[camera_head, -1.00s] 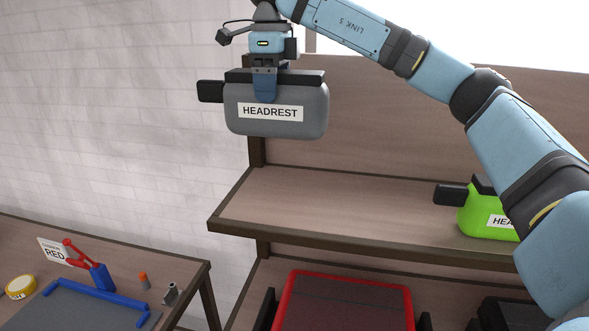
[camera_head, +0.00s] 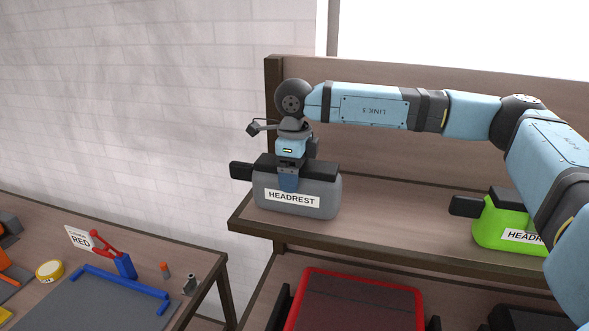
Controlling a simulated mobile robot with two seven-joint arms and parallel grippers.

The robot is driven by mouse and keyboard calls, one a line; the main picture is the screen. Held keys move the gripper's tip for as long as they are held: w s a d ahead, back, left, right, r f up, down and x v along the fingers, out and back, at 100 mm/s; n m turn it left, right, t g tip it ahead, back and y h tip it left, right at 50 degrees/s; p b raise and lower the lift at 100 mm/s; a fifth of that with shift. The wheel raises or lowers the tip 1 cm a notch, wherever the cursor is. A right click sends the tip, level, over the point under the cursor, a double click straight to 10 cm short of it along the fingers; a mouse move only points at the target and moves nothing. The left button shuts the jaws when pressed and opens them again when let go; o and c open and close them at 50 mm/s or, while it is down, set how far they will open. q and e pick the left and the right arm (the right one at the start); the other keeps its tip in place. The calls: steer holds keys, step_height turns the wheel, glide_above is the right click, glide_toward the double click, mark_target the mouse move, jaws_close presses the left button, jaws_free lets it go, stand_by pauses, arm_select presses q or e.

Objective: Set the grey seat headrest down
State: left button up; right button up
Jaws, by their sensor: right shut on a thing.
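The grey headrest (camera_head: 326,193) has a black top piece and a white HEADREST label. It is upright at the left end of the upper wooden shelf (camera_head: 400,220), close to the shelf's front edge. Its bottom looks to be at the shelf surface; I cannot be sure that it bears fully on it. The back finger is hidden. My left gripper does not show.
A green headrest (camera_head: 492,222) sits on the same shelf to the right, partly behind my right arm. Clear shelf lies between the two. A red-rimmed panel (camera_head: 350,300) is on the lower level. A workbench (camera_head: 200,262) with tools and yellow tape (camera_head: 49,270) stands at the left.

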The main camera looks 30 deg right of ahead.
steer(key=shift+f, duration=0.1)
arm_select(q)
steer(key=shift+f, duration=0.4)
arm_select(e)
steer(key=shift+f, duration=0.1)
